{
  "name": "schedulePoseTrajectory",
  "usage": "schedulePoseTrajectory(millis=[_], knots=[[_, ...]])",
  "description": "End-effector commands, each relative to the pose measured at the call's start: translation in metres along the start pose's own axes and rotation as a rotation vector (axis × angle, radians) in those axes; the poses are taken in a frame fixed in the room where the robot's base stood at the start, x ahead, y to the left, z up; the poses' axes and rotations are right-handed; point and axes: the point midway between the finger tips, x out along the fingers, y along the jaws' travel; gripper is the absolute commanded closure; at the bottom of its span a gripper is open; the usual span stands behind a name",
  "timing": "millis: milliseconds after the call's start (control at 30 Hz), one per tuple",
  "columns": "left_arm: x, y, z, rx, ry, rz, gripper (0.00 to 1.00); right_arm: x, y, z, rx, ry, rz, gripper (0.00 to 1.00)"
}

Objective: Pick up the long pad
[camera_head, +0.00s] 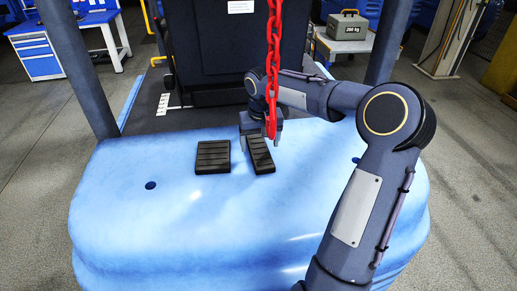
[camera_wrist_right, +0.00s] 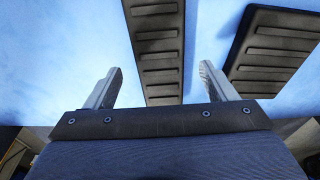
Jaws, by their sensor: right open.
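The long pad (camera_head: 261,155) is a narrow black ribbed strip lying flat on the blue counterweight (camera_head: 200,225), slightly tilted in the head view. A wider black ribbed pad (camera_head: 213,157) lies just left of it. My right gripper (camera_head: 260,144) is open over the far part of the long pad, a finger to each side of it. In the right wrist view the long pad (camera_wrist_right: 157,45) runs between the two open fingers (camera_wrist_right: 160,70), and the wider pad (camera_wrist_right: 277,50) is outside them on the right. Contact with the pad cannot be told. My left gripper is out of view.
A red chain (camera_head: 273,60) hangs in front of my right wrist in the head view. The counterweight's top is clear around the pads, with a small dark hole (camera_head: 151,185) at left. A dark machine body (camera_head: 215,45) stands behind. A blue workbench (camera_head: 40,50) is at far left.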

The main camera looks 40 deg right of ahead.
Motion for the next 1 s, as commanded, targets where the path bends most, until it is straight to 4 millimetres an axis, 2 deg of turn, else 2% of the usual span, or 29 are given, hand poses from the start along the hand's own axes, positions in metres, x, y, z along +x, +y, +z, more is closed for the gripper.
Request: schedulePoseTrajectory(millis=[33, 200, 433, 833, 1000], knots=[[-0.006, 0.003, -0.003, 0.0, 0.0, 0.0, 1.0, 0.006, 0.0, 0.0, -0.001, -0.006, -0.002, 0.22], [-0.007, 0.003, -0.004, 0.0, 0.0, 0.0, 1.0, 0.024, 0.0, 0.0, 0.0, -0.002, 0.0, 0.22], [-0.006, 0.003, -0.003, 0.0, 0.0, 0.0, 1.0, 0.026, 0.0, 0.0, 0.0, 0.001, 0.001, 0.22], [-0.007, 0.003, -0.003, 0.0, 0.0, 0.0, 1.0, 0.026, 0.0, 0.0, 0.0, 0.001, 0.001, 0.73], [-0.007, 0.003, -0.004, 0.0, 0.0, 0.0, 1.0, 0.025, 0.0, 0.0, 0.0, 0.002, 0.001, 0.74]])
